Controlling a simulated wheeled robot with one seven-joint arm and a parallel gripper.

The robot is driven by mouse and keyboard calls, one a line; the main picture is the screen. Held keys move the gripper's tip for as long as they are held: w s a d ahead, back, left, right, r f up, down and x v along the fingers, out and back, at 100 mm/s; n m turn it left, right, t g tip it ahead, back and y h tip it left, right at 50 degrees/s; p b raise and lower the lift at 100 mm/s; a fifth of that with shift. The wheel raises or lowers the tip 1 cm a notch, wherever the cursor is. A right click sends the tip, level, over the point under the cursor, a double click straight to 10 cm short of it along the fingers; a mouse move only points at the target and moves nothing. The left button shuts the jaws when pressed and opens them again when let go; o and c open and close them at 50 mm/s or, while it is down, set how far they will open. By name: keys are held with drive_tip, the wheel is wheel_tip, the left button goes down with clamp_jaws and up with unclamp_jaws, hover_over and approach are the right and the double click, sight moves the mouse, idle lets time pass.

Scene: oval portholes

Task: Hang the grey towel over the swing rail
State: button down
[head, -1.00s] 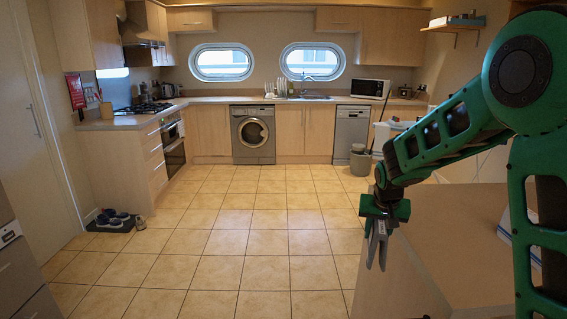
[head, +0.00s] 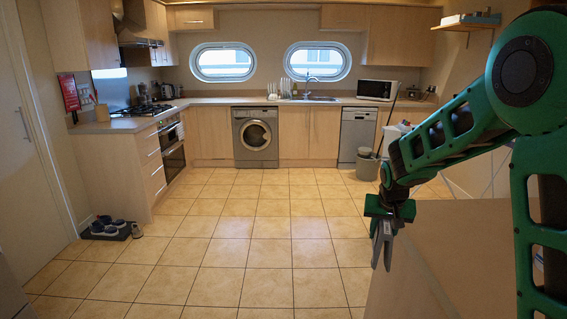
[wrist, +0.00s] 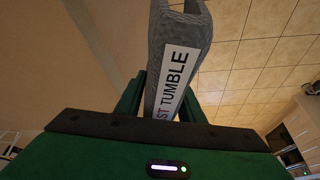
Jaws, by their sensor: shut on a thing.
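The grey towel (head: 383,245) hangs down from my gripper (head: 389,212) at the right of the head view, folded into a narrow strip. In the wrist view the towel (wrist: 176,22) stands out between the two green fingers, with a white label on it reading "ST TUMBLE". My gripper (wrist: 160,98) is shut on it. The towel hangs clear of the floor. I cannot pick out a swing rail in either view.
A pale counter (head: 470,240) lies close at the right, beside my arm. The tiled floor (head: 240,250) ahead is clear. Shoes on a mat (head: 108,230) lie at the left. A washing machine (head: 255,137), dishwasher (head: 357,133) and grey bin (head: 367,165) stand at the back.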

drive_tip(key=s+f+n, duration=0.1)
drive_tip(key=s+f, duration=0.1)
drive_tip(key=f, duration=0.3)
drive_tip(key=s+f+n+y, duration=0.1)
drive_tip(key=s+f, duration=0.2)
drive_tip(key=f, duration=0.3)
drive_tip(key=s+f+n, duration=0.1)
drive_tip(key=s+f, duration=0.2)
drive_tip(key=f, duration=0.3)
drive_tip(key=shift+f, duration=0.25)
drive_tip(key=shift+a, duration=0.1)
